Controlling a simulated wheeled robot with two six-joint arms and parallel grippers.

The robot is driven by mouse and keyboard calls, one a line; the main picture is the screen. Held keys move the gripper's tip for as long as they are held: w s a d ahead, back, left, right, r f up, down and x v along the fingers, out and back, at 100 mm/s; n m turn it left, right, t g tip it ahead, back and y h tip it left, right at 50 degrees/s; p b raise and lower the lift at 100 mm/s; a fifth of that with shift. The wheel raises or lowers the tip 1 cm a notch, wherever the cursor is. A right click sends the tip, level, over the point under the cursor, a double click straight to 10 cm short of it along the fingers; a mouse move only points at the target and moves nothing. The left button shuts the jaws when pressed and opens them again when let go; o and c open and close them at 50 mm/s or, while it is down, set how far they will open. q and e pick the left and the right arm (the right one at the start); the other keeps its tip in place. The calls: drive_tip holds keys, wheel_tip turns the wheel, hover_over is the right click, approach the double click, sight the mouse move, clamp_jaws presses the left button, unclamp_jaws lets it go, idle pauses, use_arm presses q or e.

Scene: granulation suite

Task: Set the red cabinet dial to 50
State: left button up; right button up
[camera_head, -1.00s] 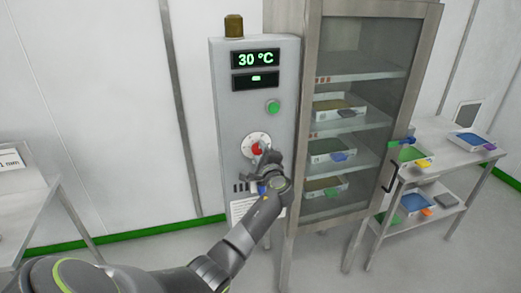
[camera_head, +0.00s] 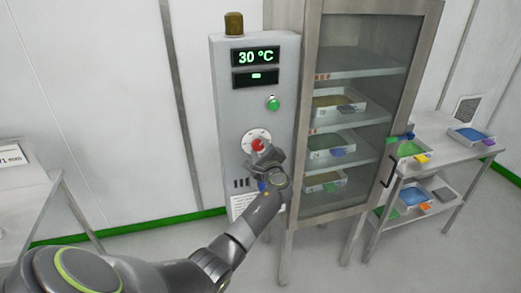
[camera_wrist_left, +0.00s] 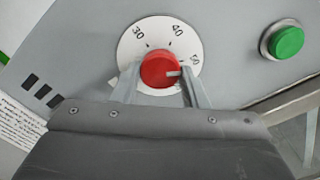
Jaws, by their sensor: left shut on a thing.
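The red dial (camera_head: 258,145) sits on a white round scale on the grey cabinet front. In the left wrist view the dial (camera_wrist_left: 160,69) has a pale pointer mark facing right, close to the 50 on the scale; 30 and 40 also show. My left gripper (camera_head: 262,153) is at the dial, its two fingers on either side of it, shut on it. In the left wrist view the gripper (camera_wrist_left: 158,88) covers the lower part of the scale. The upper display (camera_head: 255,57) reads 30 °C. My right gripper does not show.
A green button (camera_head: 273,104) is above and right of the dial. A glass-doored cabinet (camera_head: 312,120) with trays stands directly right. A steel table (camera_head: 445,150) with trays is further right, and another table (camera_head: 30,215) is at the left.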

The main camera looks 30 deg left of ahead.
use_arm(q)
drive_tip(key=shift+f, duration=0.1)
drive_tip(key=o, duration=1)
drive_tip(key=shift+c, duration=0.2)
drive_tip(key=shift+s+d, duration=0.35)
drive_tip(key=shift+d, duration=0.1)
drive_tip(key=b+v, duration=0.4)
drive_tip(key=v, duration=1.2)
drive_tip(key=shift+s+b, duration=0.15)
drive_tip(key=shift+b, duration=0.2)
drive_tip(key=shift+d, duration=0.1)
